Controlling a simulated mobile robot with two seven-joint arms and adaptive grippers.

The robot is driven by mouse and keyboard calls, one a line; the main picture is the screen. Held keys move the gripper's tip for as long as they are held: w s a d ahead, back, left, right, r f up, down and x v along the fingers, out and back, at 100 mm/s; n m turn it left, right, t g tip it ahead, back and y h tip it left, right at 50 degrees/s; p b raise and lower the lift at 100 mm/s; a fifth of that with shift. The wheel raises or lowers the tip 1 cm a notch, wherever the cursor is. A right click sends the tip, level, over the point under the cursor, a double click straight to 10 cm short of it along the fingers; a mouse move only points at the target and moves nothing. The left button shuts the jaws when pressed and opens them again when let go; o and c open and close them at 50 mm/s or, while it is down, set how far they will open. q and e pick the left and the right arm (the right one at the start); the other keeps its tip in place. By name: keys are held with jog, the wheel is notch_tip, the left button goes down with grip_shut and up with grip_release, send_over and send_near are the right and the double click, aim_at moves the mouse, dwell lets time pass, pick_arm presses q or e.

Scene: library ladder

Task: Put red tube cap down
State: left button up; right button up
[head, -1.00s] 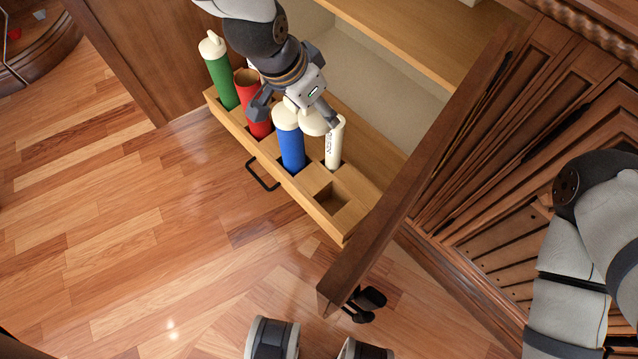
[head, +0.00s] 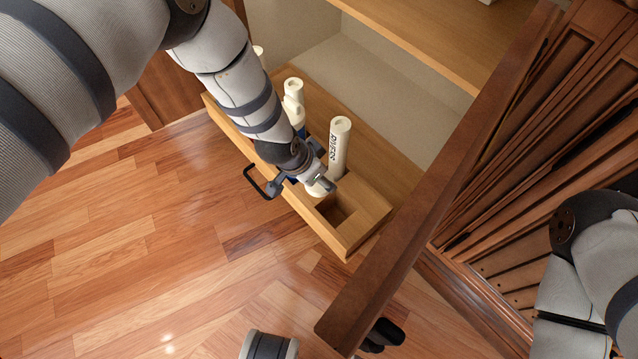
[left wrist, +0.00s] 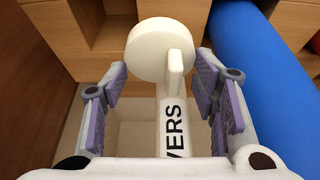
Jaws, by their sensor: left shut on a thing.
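My left gripper (head: 310,180) is shut on the white tube cap (head: 317,190) at the front of the open drawer, beside the empty compartment (head: 337,213). In the left wrist view, the round cap (left wrist: 158,50) with its tab sits between the two purple-padded fingers. The blue tube (left wrist: 262,80) lies to the right there. The red tube is hidden behind my left arm in the head view.
The wooden drawer (head: 365,222) holds several tubes and has a black handle (head: 258,183) on its front. A wooden panel (head: 440,185) rises close to the drawer's right side. Open floor (head: 150,260) lies at the left front.

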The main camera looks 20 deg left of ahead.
aim_at(319, 185)
pick_arm(q)
jog(key=shift+f+b, duration=0.9)
jog(key=shift+f, duration=1.6)
jog(key=o, duration=0.5)
jog(key=shift+o, duration=0.2)
jog(key=shift+r, duration=0.1)
jog(key=shift+r+p, duration=0.3)
jog(key=p+v, duration=0.4)
jog(key=v, duration=0.8)
jog(key=s+a+f+n+g, duration=0.1)
jog(key=s+a+f+g, duration=0.1)
jog(key=s, duration=0.9)
jog(key=s+a+f+n+g+y, duration=0.1)
jog(key=s+a+f+n+g, duration=0.1)
jog(key=s, duration=0.8)
jog(key=s+a+f+n+g, duration=0.1)
jog(key=s+a+f+g, duration=0.15)
jog(key=s, duration=0.85)
jog(key=s+a+r+n+g, duration=0.1)
jog(key=s+r+g, duration=0.1)
jog(key=s, duration=0.7)
jog(key=s+a+r+n+g+y, duration=0.1)
jog(key=s+r, duration=0.4)
jog(key=s, duration=0.5)
jog(key=shift+a+r+n+g, duration=0.3)
jog(key=shift+a+n+g, duration=0.3)
jog(key=shift+a, duration=0.1)
